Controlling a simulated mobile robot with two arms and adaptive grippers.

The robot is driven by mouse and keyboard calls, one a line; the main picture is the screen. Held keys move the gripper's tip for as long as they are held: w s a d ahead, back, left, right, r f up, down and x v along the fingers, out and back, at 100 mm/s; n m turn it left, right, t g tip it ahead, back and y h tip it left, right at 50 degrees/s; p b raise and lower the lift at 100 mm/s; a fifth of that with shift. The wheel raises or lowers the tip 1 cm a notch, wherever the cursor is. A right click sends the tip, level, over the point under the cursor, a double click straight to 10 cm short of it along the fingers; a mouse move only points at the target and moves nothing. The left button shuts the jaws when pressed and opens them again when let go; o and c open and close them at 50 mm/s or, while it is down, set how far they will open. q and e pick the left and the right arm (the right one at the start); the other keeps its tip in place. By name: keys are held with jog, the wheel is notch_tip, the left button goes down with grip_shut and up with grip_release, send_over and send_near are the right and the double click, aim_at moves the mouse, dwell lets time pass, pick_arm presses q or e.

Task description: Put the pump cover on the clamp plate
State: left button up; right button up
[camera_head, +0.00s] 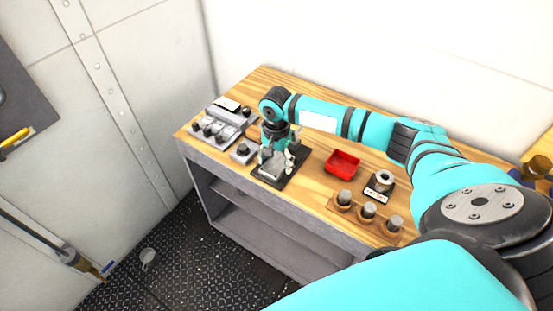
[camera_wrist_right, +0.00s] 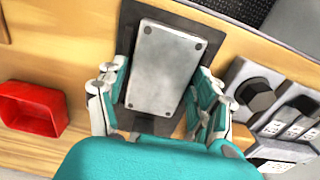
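A grey rectangular plate with small dark holes near its corners, seemingly the pump cover (camera_wrist_right: 165,68), lies over a dark plate, seemingly the clamp plate (camera_wrist_right: 207,27). In the head view the cover (camera_head: 271,167) is low over the dark plate (camera_head: 292,178) on the bench, partly hidden by my gripper. My right gripper (camera_head: 276,158) points down over it. In the right wrist view its fingers (camera_wrist_right: 163,78) stand apart, one on each side of the cover, with narrow gaps that I can barely make out. My left gripper is not in view.
On the wooden bench (camera_head: 316,187), a red tray (camera_head: 343,164) and a ring-shaped part on a labelled block (camera_head: 383,180) stand right of the gripper. Several knobbed pegs (camera_head: 368,210) line the front edge. Grey socket blocks (camera_head: 215,128) stand at the left end.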

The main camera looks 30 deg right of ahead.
aim_at(276, 163)
jog(key=shift+o, duration=0.9)
jog(key=shift+r+b, duration=0.4)
jog(key=shift+r, duration=0.15)
notch_tip(276, 163, up, 12)
jog(key=b, duration=0.1)
